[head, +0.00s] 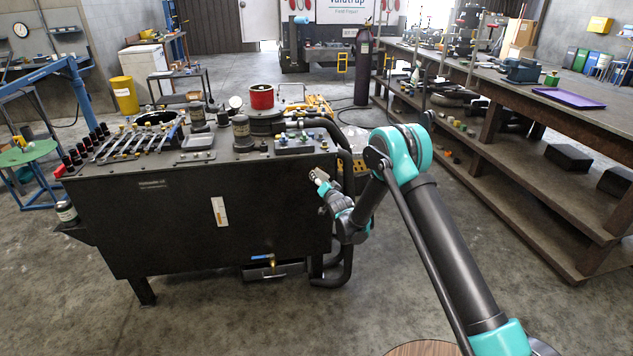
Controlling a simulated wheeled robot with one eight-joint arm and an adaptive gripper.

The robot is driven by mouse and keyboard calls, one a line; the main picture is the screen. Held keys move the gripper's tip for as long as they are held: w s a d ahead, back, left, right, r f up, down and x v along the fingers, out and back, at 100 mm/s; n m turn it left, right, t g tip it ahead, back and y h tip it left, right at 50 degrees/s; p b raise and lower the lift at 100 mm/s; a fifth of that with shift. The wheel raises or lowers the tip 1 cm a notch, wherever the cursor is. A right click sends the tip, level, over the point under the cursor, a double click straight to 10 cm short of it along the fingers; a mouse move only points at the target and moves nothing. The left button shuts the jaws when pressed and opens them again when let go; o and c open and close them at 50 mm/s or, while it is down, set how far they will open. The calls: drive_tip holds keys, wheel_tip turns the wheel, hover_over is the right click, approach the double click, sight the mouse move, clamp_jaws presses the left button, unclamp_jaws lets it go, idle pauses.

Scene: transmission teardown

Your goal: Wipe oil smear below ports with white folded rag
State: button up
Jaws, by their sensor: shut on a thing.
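My gripper (320,180) is at the right end of the dark hydraulic tank (150,226), in front of its upper right corner. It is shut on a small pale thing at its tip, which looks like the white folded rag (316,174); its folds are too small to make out. A block with several fittings (303,142) sits on the tank top just above and left of my gripper. I cannot make out the ports or an oil smear on the dark face; my gripper and arm cover part of that corner.
Thick black hoses (345,180) curve down the tank's right end close to my arm. A brass valve with a blue handle (268,260) and a drip tray (285,271) are low in front.

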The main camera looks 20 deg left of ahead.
sight(328, 175)
drive_tip(key=shift+w+d, duration=0.55)
drive_tip(key=shift+d, duration=0.25)
drive_tip(key=shift+w+d, duration=0.5)
drive_tip(key=shift+d, duration=0.3)
drive_tip(key=shift+s+a, duration=0.55)
drive_tip(key=shift+a, duration=0.25)
drive_tip(key=shift+s+a, duration=0.55)
drive_tip(key=shift+a, duration=0.2)
drive_tip(key=shift+w+r, duration=0.2)
drive_tip(key=shift+r, duration=0.15)
drive_tip(key=shift+w+d, duration=0.45)
drive_tip(key=shift+d, duration=0.35)
drive_tip(key=shift+w+d, duration=0.45)
drive_tip(key=shift+d, duration=0.3)
drive_tip(key=shift+s+a, duration=0.55)
drive_tip(key=shift+a, duration=0.25)
drive_tip(key=shift+s+a, duration=0.5)
drive_tip(key=shift+a, duration=0.25)
drive_tip(key=shift+s+a, duration=0.45)
drive_tip(key=shift+a, duration=0.4)
drive_tip(key=shift+s+a, duration=0.4)
drive_tip(key=shift+a, duration=0.4)
